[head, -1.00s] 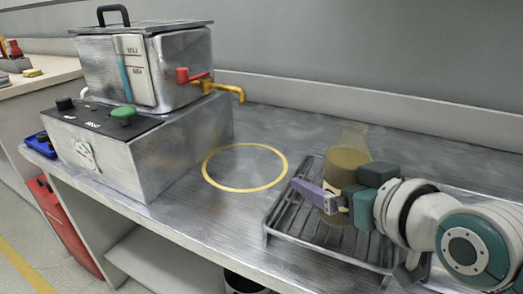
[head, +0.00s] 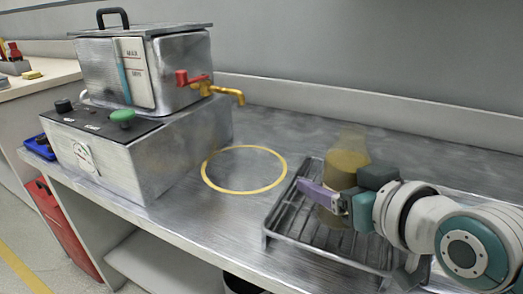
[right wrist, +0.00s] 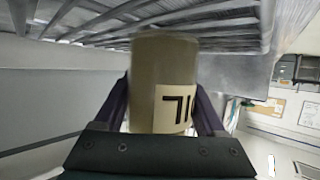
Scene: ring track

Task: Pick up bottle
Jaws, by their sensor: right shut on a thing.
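In the right wrist view the bottle (right wrist: 165,85), with a pale label and dark lettering, sits between both fingers. Whether its base touches the rack is hard to tell. My left gripper is not in view.
A metal tank with a red-handled tap (head: 188,78) stands on a control box (head: 150,150) at the left. A yellow ring (head: 244,190) is marked on the bare bench between box and rack. A wall closes off the back.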

